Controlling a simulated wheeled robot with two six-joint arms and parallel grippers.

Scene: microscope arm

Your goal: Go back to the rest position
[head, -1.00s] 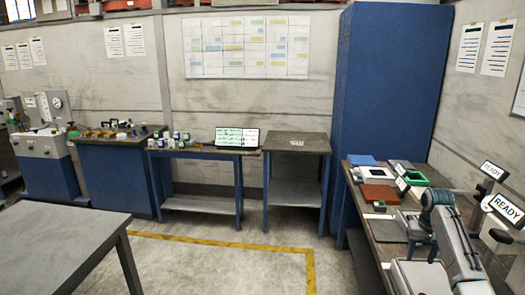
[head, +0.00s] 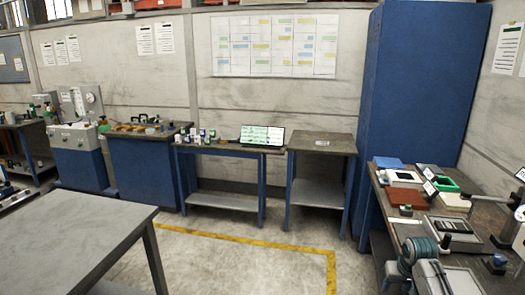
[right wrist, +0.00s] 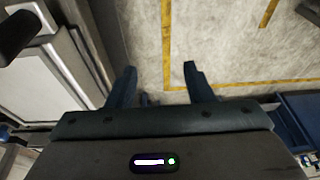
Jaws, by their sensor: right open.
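My right gripper (right wrist: 160,66) is open in the right wrist view. Its two dark fingers stand apart with nothing between them. Beyond them is pale concrete floor (right wrist: 210,45) with yellow lines. In the head view, part of what seems to be my right arm (head: 425,250), grey with a teal joint, shows at the lower right, in front of the right workbench (head: 372,205). Its fingers cannot be made out there. My left gripper is in neither view.
The right workbench carries a brown box (head: 403,197), a green-rimmed tray (head: 443,184) and a grey instrument (head: 450,232). A grey table (head: 75,235) stands at front left. A tall blue cabinet (head: 415,95) stands behind. The floor between (head: 245,265) is clear.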

